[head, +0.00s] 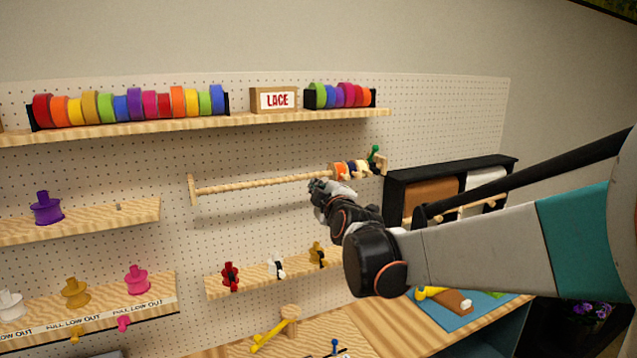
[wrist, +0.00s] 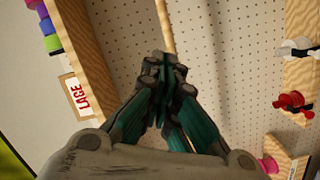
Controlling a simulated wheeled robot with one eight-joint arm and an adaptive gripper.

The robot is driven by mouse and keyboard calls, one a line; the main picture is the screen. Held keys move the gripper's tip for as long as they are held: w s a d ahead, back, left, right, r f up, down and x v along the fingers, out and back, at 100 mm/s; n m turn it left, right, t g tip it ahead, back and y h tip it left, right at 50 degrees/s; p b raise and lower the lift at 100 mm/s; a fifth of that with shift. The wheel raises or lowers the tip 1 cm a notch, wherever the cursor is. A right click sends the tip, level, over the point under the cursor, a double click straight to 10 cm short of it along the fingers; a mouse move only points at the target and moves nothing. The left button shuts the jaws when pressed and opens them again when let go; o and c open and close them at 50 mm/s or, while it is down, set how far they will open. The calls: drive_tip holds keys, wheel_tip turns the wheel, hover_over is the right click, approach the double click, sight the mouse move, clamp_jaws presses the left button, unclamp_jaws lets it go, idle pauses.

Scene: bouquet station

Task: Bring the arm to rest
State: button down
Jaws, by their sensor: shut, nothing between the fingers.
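My gripper (wrist: 165,72) is shut and empty in the wrist view, its fingertips together. In the head view my gripper (head: 318,190) is at the end of my arm, which reaches in from the right edge. It appears in front of the pegboard, by the wooden dowel (head: 265,183) with a few spools (head: 350,170) at its right end. The dowel also shows in the wrist view (wrist: 165,25), beyond the fingertips. I cannot tell how far the fingertips are from it.
An upper shelf (head: 130,130) holds ribbon rolls and a LACE box (head: 276,100). Lower shelves carry a purple spool (head: 46,208) and small red, white and gold items. A black-framed rack (head: 430,180) stands behind my arm. A blue mat (head: 440,316) lies on the wooden bench.

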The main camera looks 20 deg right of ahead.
drive_tip(key=s+a+f+m+y+b, duration=0.25)
drive_tip(key=s+a+f, duration=0.2)
drive_tip(key=a, duration=0.35)
drive_tip(key=s+a+f+m+g+b, duration=0.1)
drive_tip(key=s+f+m+g+b, duration=0.1)
drive_tip(key=s+f+b, duration=0.5)
drive_tip(key=s+a+f+m+g+b, duration=0.1)
drive_tip(key=s+f+m+g+b, duration=0.2)
drive_tip(key=s+f+b, duration=0.5)
drive_tip(key=s+a+f+m+g+b, duration=0.2)
drive_tip(key=s+f+g+b, duration=0.3)
drive_tip(key=s+f, duration=0.9)
wheel_tip(320, 180, down, 10)
drive_tip(key=m+b, duration=0.1)
drive_tip(key=b, duration=0.2)
drive_tip(key=shift+f, duration=0.1)
